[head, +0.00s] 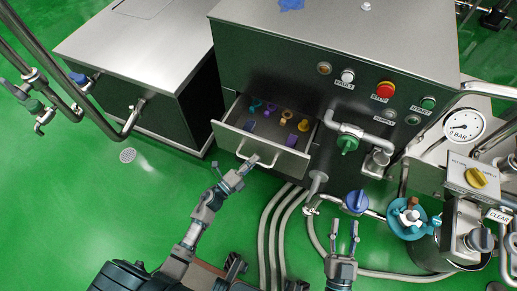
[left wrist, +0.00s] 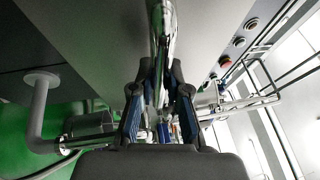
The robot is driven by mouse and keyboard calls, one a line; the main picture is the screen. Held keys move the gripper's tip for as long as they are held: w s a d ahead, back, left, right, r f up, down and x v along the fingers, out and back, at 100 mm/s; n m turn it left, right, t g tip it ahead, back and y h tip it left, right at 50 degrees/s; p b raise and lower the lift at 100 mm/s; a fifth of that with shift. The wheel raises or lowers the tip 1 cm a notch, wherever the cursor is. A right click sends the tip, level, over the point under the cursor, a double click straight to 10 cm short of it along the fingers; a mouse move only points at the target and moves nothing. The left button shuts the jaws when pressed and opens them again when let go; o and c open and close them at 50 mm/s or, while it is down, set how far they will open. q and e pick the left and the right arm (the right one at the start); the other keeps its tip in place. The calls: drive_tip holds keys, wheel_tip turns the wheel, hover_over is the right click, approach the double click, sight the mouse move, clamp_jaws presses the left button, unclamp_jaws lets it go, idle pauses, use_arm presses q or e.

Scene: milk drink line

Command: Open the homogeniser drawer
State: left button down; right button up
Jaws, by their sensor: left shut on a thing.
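The homogeniser drawer (head: 228,138) stands pulled out from the front of the dark steel machine. Several small purple, yellow and teal parts (head: 273,118) lie inside it. My left gripper (head: 247,167) is at the drawer's front and is shut on the metal handle (head: 240,147). In the left wrist view the shiny handle (left wrist: 162,40) runs between the two fingers of my left gripper (left wrist: 160,105). My right gripper (head: 346,237) is open and empty, pointing up in the picture, in front of the hoses and apart from the drawer.
A control panel with a red stop button (head: 384,90) is above the drawer's right. A green-handled valve (head: 347,144), a blue valve (head: 356,201) and a pressure gauge (head: 464,126) stand to the right. Grey hoses (head: 275,225) run down below the drawer. Green floor (head: 120,200) is clear at left.

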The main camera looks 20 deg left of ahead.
use_arm(q)
drive_tip(key=s, duration=0.5)
drive_tip(key=shift+s+a+f+p, duration=0.15)
drive_tip(key=shift+s+a+p, duration=0.1)
drive_tip(key=shift+s+p, duration=0.15)
drive_tip(key=shift+s+f, duration=0.1)
drive_tip(key=shift+s, duration=0.5)
use_arm(e)
drive_tip(key=shift+w+f+g+h, duration=0.15)
drive_tip(key=shift+f+g, duration=0.5)
drive_tip(key=shift+f, duration=0.1)
drive_tip(key=shift+w+f+g+h, duration=0.1)
drive_tip(key=shift+f+g+h, duration=0.05)
drive_tip(key=shift+f+g, duration=0.55)
drive_tip(key=shift+d+f, duration=0.1)
use_arm(q)
drive_tip(key=c, duration=1.1)
unclamp_jaws()
drive_tip(key=shift+c, duration=0.2)
use_arm(e)
drive_tip(key=shift+w+a, duration=0.1)
drive_tip(key=shift+a, duration=0.1)
use_arm(q)
drive_tip(key=shift+a, duration=0.1)
drive_tip(key=v, duration=1.2)
